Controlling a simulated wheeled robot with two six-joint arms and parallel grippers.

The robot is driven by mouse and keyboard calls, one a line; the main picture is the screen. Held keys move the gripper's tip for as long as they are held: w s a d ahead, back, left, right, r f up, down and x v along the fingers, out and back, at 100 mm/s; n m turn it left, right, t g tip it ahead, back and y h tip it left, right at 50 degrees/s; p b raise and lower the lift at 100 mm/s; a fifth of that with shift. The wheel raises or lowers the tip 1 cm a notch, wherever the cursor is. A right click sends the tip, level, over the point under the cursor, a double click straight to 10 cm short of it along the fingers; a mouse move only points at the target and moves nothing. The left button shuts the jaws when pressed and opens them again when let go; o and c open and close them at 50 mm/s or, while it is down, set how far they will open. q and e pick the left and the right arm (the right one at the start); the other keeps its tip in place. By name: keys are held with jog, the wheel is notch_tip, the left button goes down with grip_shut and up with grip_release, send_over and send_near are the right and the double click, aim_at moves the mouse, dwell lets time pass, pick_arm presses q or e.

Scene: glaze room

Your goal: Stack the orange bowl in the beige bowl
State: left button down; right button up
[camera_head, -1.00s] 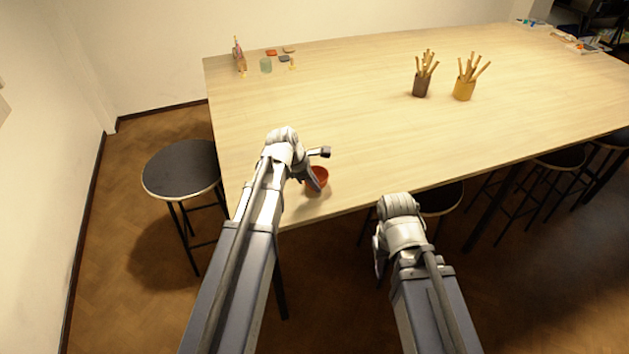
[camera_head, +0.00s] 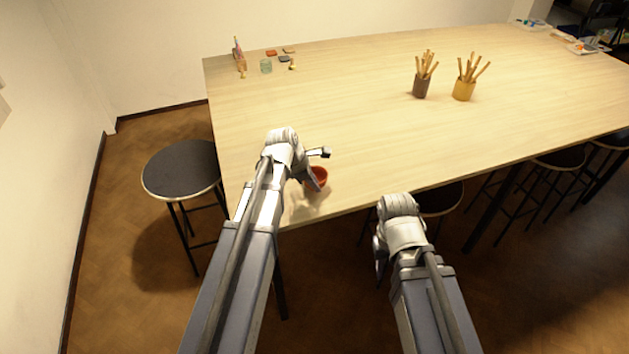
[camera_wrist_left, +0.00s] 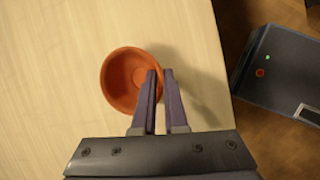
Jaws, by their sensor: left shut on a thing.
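The orange bowl (camera_head: 321,174) is near the table's front left edge, partly hidden by my left gripper (camera_head: 318,170). In the left wrist view the orange bowl (camera_wrist_left: 119,82) shows its open inside. The two fingers of my left gripper (camera_wrist_left: 160,76) pinch its right wall, one inside and one outside. I cannot tell exactly how far the bowl is off the tabletop. My right gripper (camera_head: 379,262) hangs below its wrist in front of the table edge, mostly hidden by its own arm. I see no beige bowl in either view.
The wooden table (camera_head: 350,120) is broad and mostly clear. A dark cup (camera_head: 421,87) and a yellow cup (camera_head: 463,90) hold sticks. A glass jar (camera_head: 266,66) and small items stand at the back left. A black stool (camera_head: 181,168) is left of the table.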

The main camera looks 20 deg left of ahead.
pick_arm(q)
jog(key=shift+r, duration=0.1)
dwell(0.5)
notch_tip(320, 180, up, 10)
jog(key=p, duration=1)
notch_tip(320, 180, down, 6)
jog(key=b, duration=0.5)
jog(key=shift+r, duration=0.4)
